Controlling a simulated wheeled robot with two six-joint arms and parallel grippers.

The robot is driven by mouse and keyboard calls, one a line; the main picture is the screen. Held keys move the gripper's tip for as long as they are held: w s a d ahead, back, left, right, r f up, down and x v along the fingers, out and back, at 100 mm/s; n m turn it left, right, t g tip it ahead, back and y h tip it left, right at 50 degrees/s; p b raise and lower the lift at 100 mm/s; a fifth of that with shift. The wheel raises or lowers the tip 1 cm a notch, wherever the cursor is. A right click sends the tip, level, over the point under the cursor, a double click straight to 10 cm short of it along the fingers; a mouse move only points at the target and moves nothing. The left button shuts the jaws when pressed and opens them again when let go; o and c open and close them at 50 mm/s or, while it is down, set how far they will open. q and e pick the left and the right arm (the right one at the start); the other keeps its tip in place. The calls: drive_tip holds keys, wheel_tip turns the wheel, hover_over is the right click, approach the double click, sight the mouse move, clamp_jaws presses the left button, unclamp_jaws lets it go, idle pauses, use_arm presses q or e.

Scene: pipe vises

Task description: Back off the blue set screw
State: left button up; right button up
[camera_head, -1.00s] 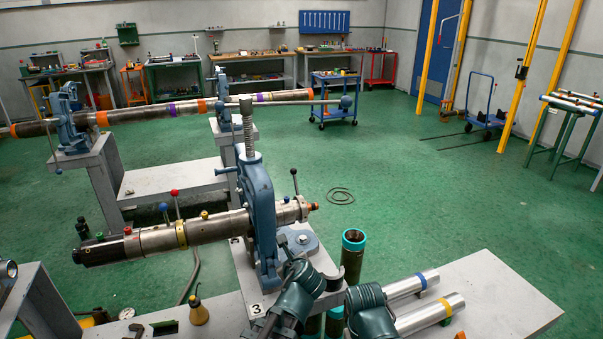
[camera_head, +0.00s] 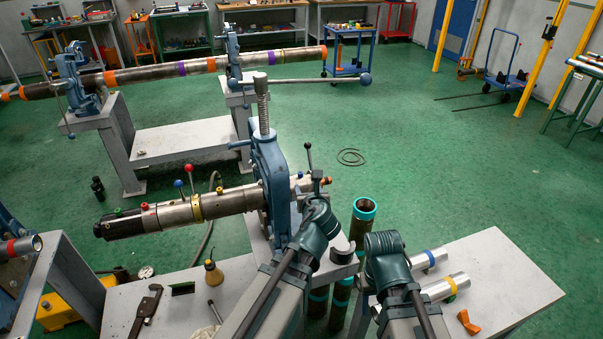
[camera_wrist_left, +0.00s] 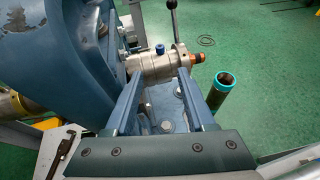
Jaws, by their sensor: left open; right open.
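The blue set screw (camera_wrist_left: 160,48) stands up from a silver collar near the orange-tipped end (camera_wrist_left: 197,57) of the tool pipe. My left gripper (camera_wrist_left: 160,75) is open and empty in the left wrist view. Its fingers point toward the collar, and the screw shows beyond and between the tips. Contact is not visible. My right arm is at the lower right; its gripper does not show.
A teal-rimmed tube (camera_head: 362,220) stands right of the vise. Silver tubes (camera_head: 445,287) and an orange piece (camera_head: 467,322) lie on the right bench. A black upright lever (camera_wrist_left: 173,18) rises behind the collar. A yellow-brown bottle (camera_head: 213,273) stands on the front bench.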

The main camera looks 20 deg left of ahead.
sight(301, 174)
use_arm(q)
drive_tip(key=b+x, duration=0.5)
drive_tip(key=x, duration=0.8)
drive_tip(key=shift+w+a+f, duration=0.1)
drive_tip(key=shift+w+f, duration=0.15)
drive_tip(key=shift+w, duration=0.05)
clamp_jaws()
